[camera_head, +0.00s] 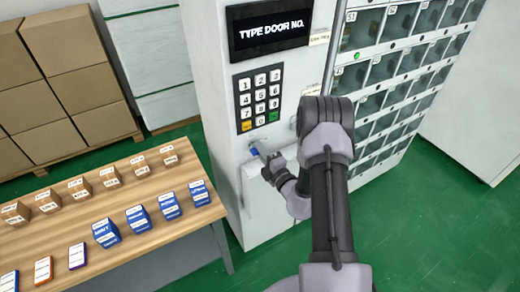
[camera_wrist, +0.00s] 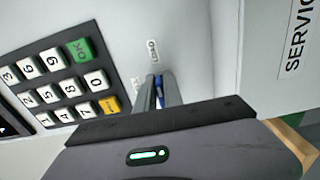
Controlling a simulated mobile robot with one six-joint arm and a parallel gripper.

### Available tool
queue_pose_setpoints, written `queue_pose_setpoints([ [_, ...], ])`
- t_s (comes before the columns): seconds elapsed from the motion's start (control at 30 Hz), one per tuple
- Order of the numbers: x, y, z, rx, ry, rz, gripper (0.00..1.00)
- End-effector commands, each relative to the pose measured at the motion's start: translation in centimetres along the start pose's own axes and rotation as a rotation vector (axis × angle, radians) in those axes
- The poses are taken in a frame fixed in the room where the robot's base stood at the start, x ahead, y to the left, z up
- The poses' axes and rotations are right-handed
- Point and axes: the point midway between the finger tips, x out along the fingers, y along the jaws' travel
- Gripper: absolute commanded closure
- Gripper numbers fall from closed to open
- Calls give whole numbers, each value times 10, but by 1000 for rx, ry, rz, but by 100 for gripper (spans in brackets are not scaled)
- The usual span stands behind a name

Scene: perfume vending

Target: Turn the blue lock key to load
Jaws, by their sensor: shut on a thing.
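The blue lock key (camera_head: 254,151) sits in the white front panel of the vending machine (camera_head: 210,60), below the keypad. My gripper (camera_head: 264,159) reaches it from the right and is shut on it. In the wrist view the blue key (camera_wrist: 159,88) shows as a narrow strip between the two grey fingers of my gripper (camera_wrist: 158,93). A small white label (camera_wrist: 152,49) is on the panel beside the key, and a second one (camera_wrist: 135,86) is partly hidden by a finger. The key's exact turn angle is hard to tell.
The keypad (camera_head: 259,98) is just above the key, under a screen (camera_head: 269,30) reading "TYPE DOOR NO." A panel marked "SERVIC" (camera_wrist: 280,60) stands close beside my gripper in the wrist view. A wooden table (camera_head: 150,235) with boxes is at left; glass-door compartments (camera_head: 400,50) are at right.

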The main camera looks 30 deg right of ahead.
Motion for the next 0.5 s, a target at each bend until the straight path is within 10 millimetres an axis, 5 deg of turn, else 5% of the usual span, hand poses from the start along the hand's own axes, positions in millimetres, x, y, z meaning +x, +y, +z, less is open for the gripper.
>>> queue_pose_setpoints([
  [0.27, 0, -1, 0, 0, 1, -2, 100],
  [0.3, 0, -1, 0, 0, 1, -2, 81],
  [0.37, 0, -1, 0, 0, 0, -2, 69],
  [0.5, 0, 0, 0, -1, 0, -1, 69],
])
